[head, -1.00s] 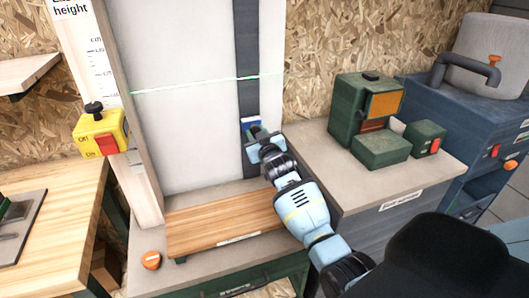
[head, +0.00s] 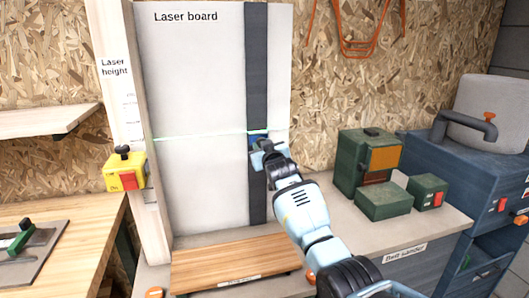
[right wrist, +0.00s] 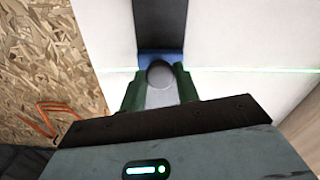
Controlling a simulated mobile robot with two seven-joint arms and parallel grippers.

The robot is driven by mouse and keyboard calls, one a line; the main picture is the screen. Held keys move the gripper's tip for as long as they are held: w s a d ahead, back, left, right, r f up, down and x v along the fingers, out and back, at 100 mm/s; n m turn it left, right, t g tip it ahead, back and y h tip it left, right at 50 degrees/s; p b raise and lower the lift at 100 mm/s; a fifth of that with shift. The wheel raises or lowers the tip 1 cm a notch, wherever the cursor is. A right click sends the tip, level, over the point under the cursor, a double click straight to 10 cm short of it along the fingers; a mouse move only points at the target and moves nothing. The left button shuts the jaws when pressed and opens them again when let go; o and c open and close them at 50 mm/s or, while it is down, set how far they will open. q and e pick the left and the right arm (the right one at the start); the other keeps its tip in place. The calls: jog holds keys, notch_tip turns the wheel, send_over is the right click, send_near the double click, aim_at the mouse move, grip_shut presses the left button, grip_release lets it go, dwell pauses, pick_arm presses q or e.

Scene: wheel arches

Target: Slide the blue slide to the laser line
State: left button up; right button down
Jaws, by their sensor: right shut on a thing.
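The blue slide (head: 257,136) sits on the dark vertical rail (head: 256,70) of the white laser board (head: 195,80). The green laser line (head: 200,137) crosses the board at about the slide's height. My right gripper (head: 262,149) is at the slide, covering much of it. In the right wrist view the green fingers (right wrist: 159,90) are shut on a round grey knob (right wrist: 160,74), with the blue slide (right wrist: 160,55) just behind it. The laser line (right wrist: 260,69) also shows there, on the right. My left gripper is not in view.
A yellow switch box (head: 125,172) with a red button is on the post left of the board. A wooden ledge (head: 235,260) lies below the board. A green machine (head: 370,160) stands on the bench at right.

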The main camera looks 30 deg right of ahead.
jog(key=shift+r, duration=0.15)
jog(key=c, duration=1)
grip_release()
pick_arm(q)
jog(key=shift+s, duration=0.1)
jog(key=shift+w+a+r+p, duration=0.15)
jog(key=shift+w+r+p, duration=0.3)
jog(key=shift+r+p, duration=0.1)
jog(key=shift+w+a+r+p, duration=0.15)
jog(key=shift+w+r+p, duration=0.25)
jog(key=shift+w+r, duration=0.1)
pick_arm(e)
jog(key=v, duration=0.7)
jog(key=shift+s, duration=0.4)
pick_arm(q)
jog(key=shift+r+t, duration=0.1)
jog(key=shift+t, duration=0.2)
